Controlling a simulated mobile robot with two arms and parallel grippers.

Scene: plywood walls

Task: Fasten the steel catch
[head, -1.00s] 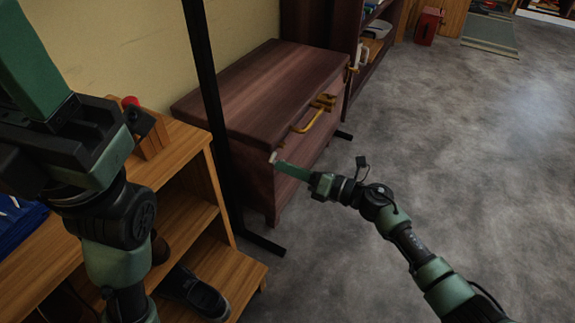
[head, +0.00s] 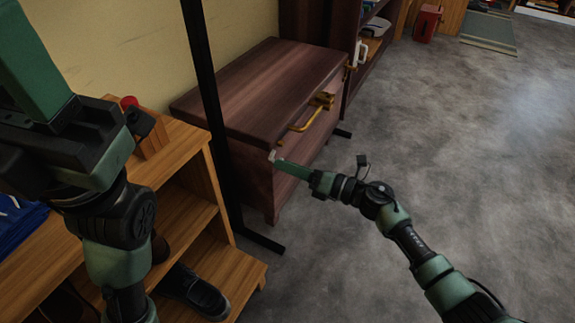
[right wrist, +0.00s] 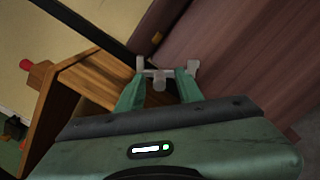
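The dark wooden chest (head: 250,90) stands against the wall with its lid down. My right gripper (head: 275,157) is at the near end of its front. In the right wrist view the gripper (right wrist: 166,70) has its two green fingers apart, with pale tips. A small grey T-shaped piece (right wrist: 159,83), seemingly the steel catch, lies between them. I cannot tell whether a finger touches it or how the catch is set. In the head view the gripper hides most of that spot. My left gripper (head: 38,60) is raised at the left; its fingertips are out of frame.
A brass handle (head: 303,127) is on the chest front, and a pale handle-shaped piece (head: 361,50) is near its far end. A black post (head: 208,110) stands close to the near end. A wooden shelf unit (head: 195,165) holds dark shoes (head: 190,290). Floor at right is clear.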

